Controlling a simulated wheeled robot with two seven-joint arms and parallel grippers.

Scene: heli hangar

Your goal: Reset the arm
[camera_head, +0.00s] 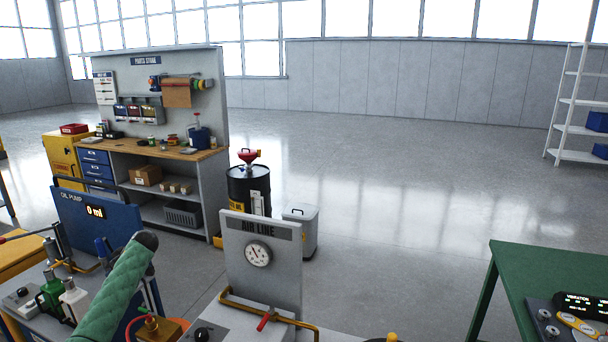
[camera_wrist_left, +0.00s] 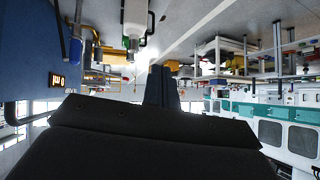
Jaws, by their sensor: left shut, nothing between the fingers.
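My left arm, in a green quilted sleeve, rises from the bottom left of the head view. Its dark end, where my left gripper (camera_head: 148,240) is, stands in front of the oil pump bench and touches nothing that I can make out. In the left wrist view, the dark fingers of the gripper (camera_wrist_left: 162,88) are together with nothing between them. That view is upside down. My right gripper is not in view.
The blue oil pump panel (camera_head: 103,222) reads 0 ml. A green bottle (camera_head: 52,292) and a white bottle (camera_head: 74,300) stand left of my arm. The air line panel (camera_head: 262,262) is to its right. A green table (camera_head: 555,275) stands far right. The middle floor is clear.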

